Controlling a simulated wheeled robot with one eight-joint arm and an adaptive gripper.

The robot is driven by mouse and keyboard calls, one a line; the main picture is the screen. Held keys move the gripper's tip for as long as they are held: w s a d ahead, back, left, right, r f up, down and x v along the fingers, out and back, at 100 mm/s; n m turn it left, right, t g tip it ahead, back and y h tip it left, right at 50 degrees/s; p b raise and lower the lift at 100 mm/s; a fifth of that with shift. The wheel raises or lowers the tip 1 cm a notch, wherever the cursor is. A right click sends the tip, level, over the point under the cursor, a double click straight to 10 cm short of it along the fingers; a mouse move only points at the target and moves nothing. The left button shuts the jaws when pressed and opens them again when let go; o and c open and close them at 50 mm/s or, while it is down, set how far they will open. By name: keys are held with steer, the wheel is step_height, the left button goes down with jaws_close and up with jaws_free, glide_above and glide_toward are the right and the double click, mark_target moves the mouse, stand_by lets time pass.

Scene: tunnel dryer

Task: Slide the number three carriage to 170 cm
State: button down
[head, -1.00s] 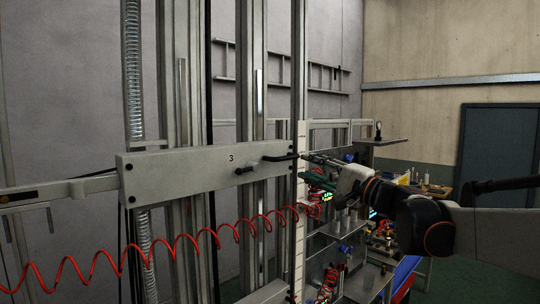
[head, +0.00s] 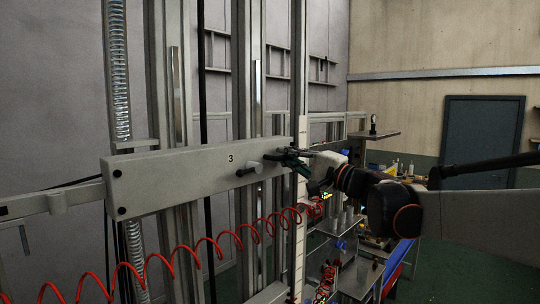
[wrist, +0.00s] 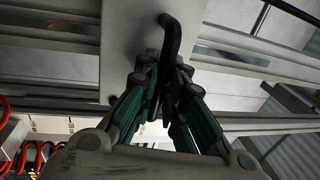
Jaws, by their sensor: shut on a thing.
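The number three carriage (head: 180,178) is a long grey horizontal beam marked "3", lying across the vertical rails. A black bent handle (wrist: 171,34) stands out from the plate at its right end. My gripper (head: 285,158) is at that end, and its green fingers are closed around the handle; the wrist view shows the handle between the fingers (wrist: 161,78). A dark-tipped peg (head: 246,171) sticks out of the carriage left of my gripper. A pale vertical scale strip (head: 300,215) stands by the carriage's right end.
A red coiled hose (head: 180,262) hangs in front of and below the carriage. A shelf trolley (head: 345,252) stands below my arm at the right. A small shelf (head: 370,134) sits behind my wrist. A dark door (head: 482,135) is at the far right.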

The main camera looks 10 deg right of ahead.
step_height(320, 180, down, 9)
steer(key=b, duration=0.5)
steer(key=shift+b, duration=0.4)
steer(key=c, duration=1.7)
jaws_free()
steer(key=shift+d+r, duration=0.1)
steer(key=v, duration=0.7)
steer(key=shift+s, duration=0.3)
